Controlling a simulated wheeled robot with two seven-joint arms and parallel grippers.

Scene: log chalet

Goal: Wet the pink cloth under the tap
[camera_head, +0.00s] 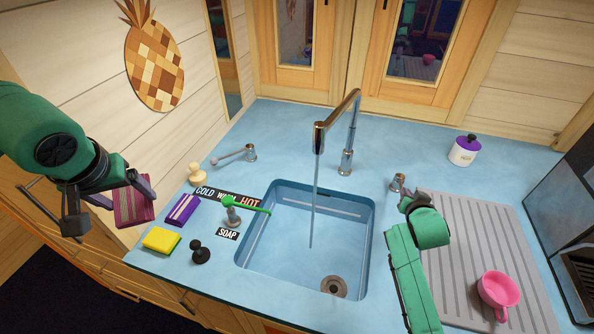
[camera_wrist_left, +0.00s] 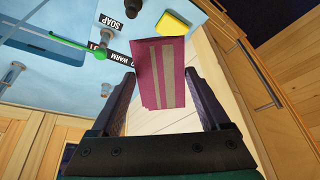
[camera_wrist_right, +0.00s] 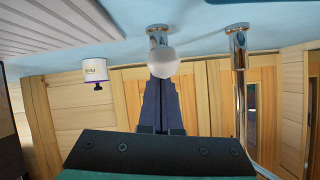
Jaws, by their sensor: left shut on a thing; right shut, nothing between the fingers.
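The pink cloth (camera_head: 137,207) is a folded magenta cloth with pale stripes. My left gripper (camera_head: 122,196) is shut on it, left of the counter's edge and well away from the sink; the cloth also shows between the fingers in the left wrist view (camera_wrist_left: 165,75). The tap (camera_head: 348,125) arches over the sink (camera_head: 270,240), and a thin stream of water (camera_head: 314,205) falls from its spout into the basin. My right gripper (camera_head: 408,203) is shut and empty beside the right tap lever (camera_head: 397,182). The lever's white ball (camera_wrist_right: 163,62) is in front of its fingertips.
A purple striped cloth (camera_head: 180,209), yellow sponge (camera_head: 161,240), black stopper (camera_head: 200,252) and green-spouted soap dispenser (camera_head: 233,214) stand left of the sink. Another lever (camera_head: 237,156) is behind. A pink cup (camera_head: 497,290) is on the drainboard (camera_head: 475,225); a purple-white jar (camera_head: 464,152) stands behind.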

